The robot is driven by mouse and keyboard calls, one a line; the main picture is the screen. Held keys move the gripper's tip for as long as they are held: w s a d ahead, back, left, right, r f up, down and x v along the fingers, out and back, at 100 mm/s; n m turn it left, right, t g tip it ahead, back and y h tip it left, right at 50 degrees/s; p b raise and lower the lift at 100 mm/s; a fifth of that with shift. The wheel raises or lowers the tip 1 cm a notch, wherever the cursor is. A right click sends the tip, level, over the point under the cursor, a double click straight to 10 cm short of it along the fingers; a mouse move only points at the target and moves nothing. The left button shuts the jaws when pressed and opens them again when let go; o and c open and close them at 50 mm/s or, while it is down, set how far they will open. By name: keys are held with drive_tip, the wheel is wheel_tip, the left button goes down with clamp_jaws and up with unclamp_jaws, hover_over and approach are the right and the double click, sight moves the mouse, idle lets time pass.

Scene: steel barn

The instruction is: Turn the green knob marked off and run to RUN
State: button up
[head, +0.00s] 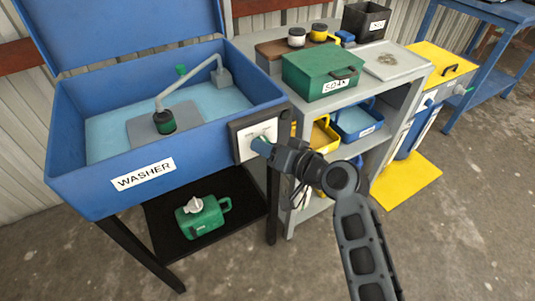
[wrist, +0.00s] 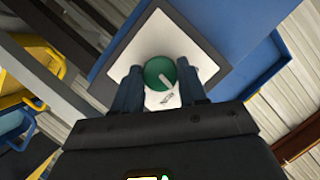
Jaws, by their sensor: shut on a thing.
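The green knob (wrist: 158,72) sits on a white panel (wrist: 142,45), which is on the right end of the blue washer (head: 75,175). My gripper (head: 262,146) reaches the panel (head: 243,128) from the front right. In the wrist view my gripper (wrist: 160,68) has one finger on each side of the knob and is shut on it. A pale pointer line on the knob slants to the lower right in that view. Small dark lettering lies just below the knob, too small to read. In the head view the fingers hide most of the knob.
A grey shelf unit (head: 340,108) stands right of the washer, with a green SOAK box (head: 313,78) on top and yellow and blue bins (head: 358,124) below. A green jug (head: 203,218) stands on the dark lower shelf. Open concrete floor (head: 460,220) lies to the right.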

drive_tip(key=m+b, duration=0.1)
drive_tip(key=m+y+b, duration=0.1)
drive_tip(key=m, duration=0.1)
drive_tip(key=m+y+b, duration=0.1)
drive_tip(key=shift+w+d+f+b, duration=0.1)
drive_tip(key=shift+f+b, duration=0.15)
drive_tip(key=shift+b, duration=0.1)
drive_tip(key=shift+m, duration=0.4)
drive_tip(key=o, duration=1.1)
drive_tip(key=shift+r, duration=0.1)
drive_tip(key=shift+c, duration=0.2)
drive_tip(key=v, duration=0.7)
drive_tip(key=shift+d, duration=0.35)
